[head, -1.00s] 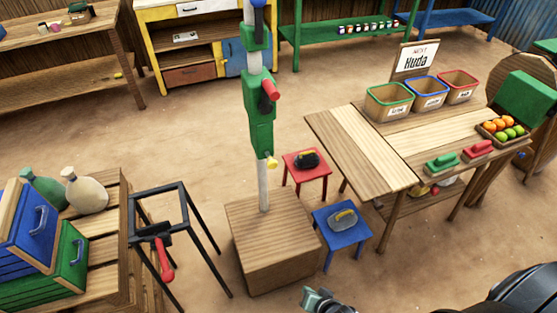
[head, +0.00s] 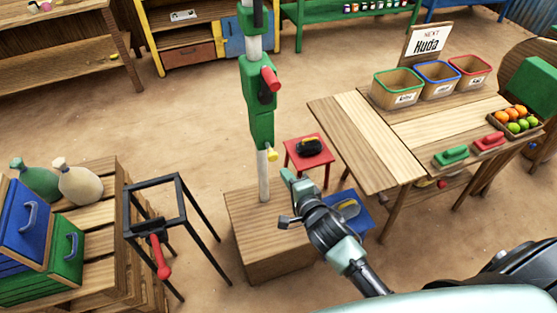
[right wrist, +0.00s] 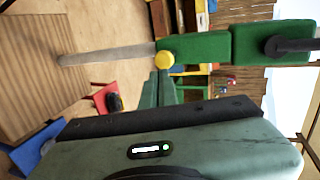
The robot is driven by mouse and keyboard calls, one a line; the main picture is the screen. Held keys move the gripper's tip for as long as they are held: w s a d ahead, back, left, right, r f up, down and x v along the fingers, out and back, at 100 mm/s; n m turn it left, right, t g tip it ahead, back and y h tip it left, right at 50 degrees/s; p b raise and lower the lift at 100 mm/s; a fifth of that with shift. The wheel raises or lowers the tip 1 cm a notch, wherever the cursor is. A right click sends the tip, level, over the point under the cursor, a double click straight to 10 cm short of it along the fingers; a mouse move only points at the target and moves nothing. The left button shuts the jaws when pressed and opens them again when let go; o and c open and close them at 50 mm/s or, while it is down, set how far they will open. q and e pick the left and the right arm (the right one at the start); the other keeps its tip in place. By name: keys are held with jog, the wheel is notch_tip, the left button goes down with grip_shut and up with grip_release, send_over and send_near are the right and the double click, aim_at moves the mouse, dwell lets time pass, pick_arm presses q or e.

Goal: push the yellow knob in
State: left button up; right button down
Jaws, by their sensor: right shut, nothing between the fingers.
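The yellow knob (head: 272,154) sticks out near the lower end of the green housing (head: 261,110) on an upright grey post (head: 263,185). It also shows in the right wrist view (right wrist: 164,60), on the end of the green housing (right wrist: 195,48). My right gripper (head: 286,177) is shut and empty, just below and right of the knob in the head view. In the right wrist view its fingertips (right wrist: 162,78) appear right beside the knob; whether they touch it I cannot tell. My left gripper is not in view.
The post stands on a wooden block (head: 250,235). A red handle (head: 271,79) juts from the housing above the knob. A red stool (head: 318,160) and a blue stool (head: 366,222) stand right of the block, before a wooden table (head: 345,150). A black frame (head: 180,205) stands left.

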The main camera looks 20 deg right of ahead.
aim_at(275, 155)
jog(key=x, duration=0.4)
jog(key=r+p+x, duration=0.1)
jog(key=x, duration=0.1)
jog(key=shift+w, duration=0.2)
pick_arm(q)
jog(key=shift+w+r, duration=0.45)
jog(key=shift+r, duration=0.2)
pick_arm(e)
jog(key=w+b, duration=0.1)
jog(key=w, duration=0.2)
jog(key=shift+w+a, duration=0.1)
jog(key=shift+w, duration=0.15)
jog(key=shift+r, duration=0.2)
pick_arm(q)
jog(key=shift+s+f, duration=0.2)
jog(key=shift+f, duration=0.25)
pick_arm(e)
jog(key=shift+r, duration=0.1)
jog(key=shift+s, duration=0.1)
